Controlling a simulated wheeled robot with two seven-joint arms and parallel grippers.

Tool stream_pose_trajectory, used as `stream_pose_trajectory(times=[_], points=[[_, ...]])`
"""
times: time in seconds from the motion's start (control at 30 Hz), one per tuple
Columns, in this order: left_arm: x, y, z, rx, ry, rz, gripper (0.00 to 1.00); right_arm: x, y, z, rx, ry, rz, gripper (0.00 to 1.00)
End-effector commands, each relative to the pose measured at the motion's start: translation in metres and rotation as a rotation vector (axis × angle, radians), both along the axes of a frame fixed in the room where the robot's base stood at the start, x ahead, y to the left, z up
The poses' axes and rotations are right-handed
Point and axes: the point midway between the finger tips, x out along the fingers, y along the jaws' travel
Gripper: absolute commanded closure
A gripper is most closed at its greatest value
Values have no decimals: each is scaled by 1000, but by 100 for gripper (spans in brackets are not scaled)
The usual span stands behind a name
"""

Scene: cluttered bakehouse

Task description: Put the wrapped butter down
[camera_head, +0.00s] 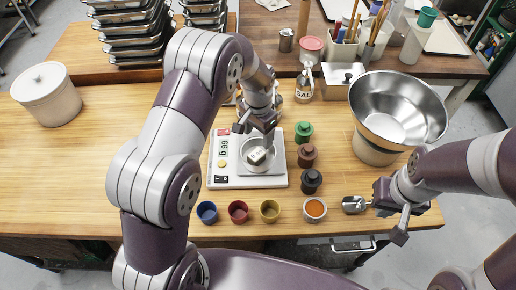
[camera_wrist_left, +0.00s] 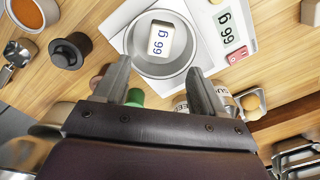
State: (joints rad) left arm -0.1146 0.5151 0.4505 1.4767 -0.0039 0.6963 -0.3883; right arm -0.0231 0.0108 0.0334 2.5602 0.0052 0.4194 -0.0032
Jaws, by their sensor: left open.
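The wrapped butter (camera_head: 257,155) is a small pale block marked "66 g". It lies in a round metal bowl (camera_head: 276,164) on the white scale (camera_head: 224,181), whose display reads 66 g. The left wrist view also shows the butter (camera_wrist_left: 159,39) inside the bowl (camera_wrist_left: 185,72). My left gripper (camera_head: 258,131) is open and empty just above the bowl, its fingers apart from the butter; they also show in the left wrist view (camera_wrist_left: 157,74). My right gripper (camera_head: 391,212) is at the right front, by the handle of a metal scoop-like tool (camera_head: 354,204); its finger opening is unclear.
Blue, red and yellow cups (camera_head: 239,211) and an orange-filled cup (camera_head: 315,209) line the front edge. Several dark and green knobbed weights (camera_head: 307,156) stand right of the scale. A large steel bowl (camera_head: 398,112) is further right.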

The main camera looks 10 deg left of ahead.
Motion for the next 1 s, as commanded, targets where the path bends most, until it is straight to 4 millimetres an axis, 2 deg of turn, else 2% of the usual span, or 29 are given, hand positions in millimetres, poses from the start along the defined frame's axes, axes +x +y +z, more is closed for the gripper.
stream_pose_trajectory(times=[0.17, 0.23, 0.27, 0.37, 0.4, 0.5, 0.6, 0.7, 0.9, 0.97, 1.0], points=[[-3, 1, 22, -1, -3, 10, 30, 0, 0, -7, 0, 0, 0, 100], [-17, 6, 36, -3, -13, 54, 30, 0, 0, -6, 0, 0, 0, 100], [-28, 10, 43, -4, -21, 86, 30, 0, 0, -6, 0, 0, 0, 100], [-77, 24, 67, -14, -57, 221, 30, 0, 0, -6, 0, 0, 0, 100], [-99, 29, 73, -18, -70, 275, 30, 0, 0, -6, 0, 0, 0, 100], [-148, 37, 82, -29, -99, 390, 30, 0, 0, -6, 0, 0, 0, 100], [-179, 42, 83, -36, -114, 461, 30, 0, 0, -6, 0, 0, 0, 100], [-191, 43, 82, -38, -116, 486, 30, 0, 0, -6, 0, 0, 0, 100], [-191, 43, 81, -37, -114, 486, 30, 0, 0, -7, 0, 0, 0, 100], [-191, 43, 71, -37, -113, 486, 30, 0, 0, -16, 0, -1, 0, 100], [-191, 43, 59, -37, -113, 485, 30, 0, 0, -28, 0, -1, 0, 100]])
